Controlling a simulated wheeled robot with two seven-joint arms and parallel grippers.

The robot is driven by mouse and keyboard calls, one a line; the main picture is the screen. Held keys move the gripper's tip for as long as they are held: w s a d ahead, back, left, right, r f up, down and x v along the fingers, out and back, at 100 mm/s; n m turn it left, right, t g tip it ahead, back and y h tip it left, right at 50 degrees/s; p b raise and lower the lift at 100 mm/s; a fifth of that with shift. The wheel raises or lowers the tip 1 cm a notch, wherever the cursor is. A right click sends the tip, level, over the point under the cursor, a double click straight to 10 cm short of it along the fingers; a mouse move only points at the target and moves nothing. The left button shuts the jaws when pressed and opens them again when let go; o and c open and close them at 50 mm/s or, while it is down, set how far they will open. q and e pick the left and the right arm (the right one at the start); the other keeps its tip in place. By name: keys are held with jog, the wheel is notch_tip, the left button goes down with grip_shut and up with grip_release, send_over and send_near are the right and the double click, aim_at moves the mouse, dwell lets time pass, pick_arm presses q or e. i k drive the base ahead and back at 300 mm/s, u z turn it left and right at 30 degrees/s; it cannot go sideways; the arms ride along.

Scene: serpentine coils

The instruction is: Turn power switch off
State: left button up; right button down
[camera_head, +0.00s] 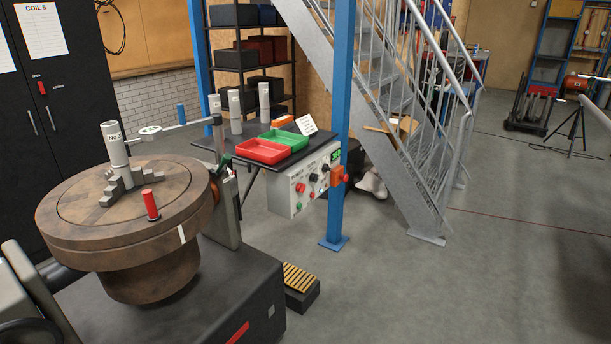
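A light grey control box (306,184) hangs under the front edge of a dark table, just left of a blue post. An orange-red switch (339,176) sits at the box's right end, close to the post. The panel labels are too small to read, so I cannot tell which control is the power switch or its position. Neither of my grippers is in view.
A round brown turntable (125,215) on a dark machine base fills the left front. The blue post (341,120) and metal stairs (390,120) stand right of the box. The floor (460,290) at right front is clear.

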aim_at(300, 187)
jog(key=u, duration=0.5)
jog(key=k, duration=0.6)
jog(key=z, duration=0.15)
jog(key=i, duration=0.5)
jog(key=z, duration=0.85)
jog(key=i, duration=0.85)
jog(key=u, duration=0.65)
jog(key=i, duration=0.75)
jog(key=u, duration=0.8)
